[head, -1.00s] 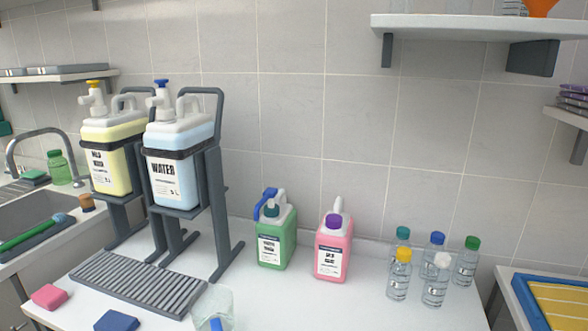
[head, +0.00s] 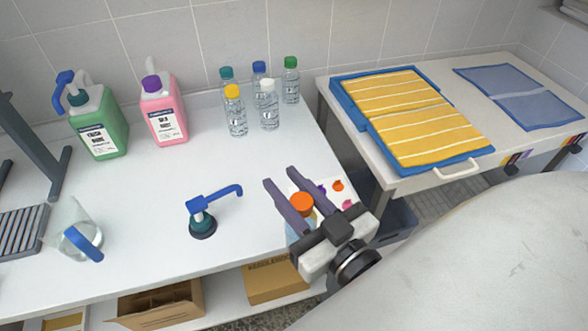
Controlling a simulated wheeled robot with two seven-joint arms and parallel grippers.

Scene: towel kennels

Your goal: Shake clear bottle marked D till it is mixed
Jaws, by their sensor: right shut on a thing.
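My right gripper (head: 281,177) is in the head view at the front right of the white table. It is shut on a bottle with an orange cap (head: 302,202), which sits between the two dark fingers. Part of a pale blue body shows below the cap. The gripper hides most of the bottle, and no letter D can be read on it. Whether its base touches the table cannot be told. My left gripper is not in view.
A blue pump head (head: 203,215) stands left of the gripper. A glass beaker (head: 68,232), a green jug (head: 100,125) and a pink jug (head: 164,110) are further left. A card with coloured spots (head: 338,186) lies behind the gripper. A yellow towel (head: 415,115) lies on the right table.

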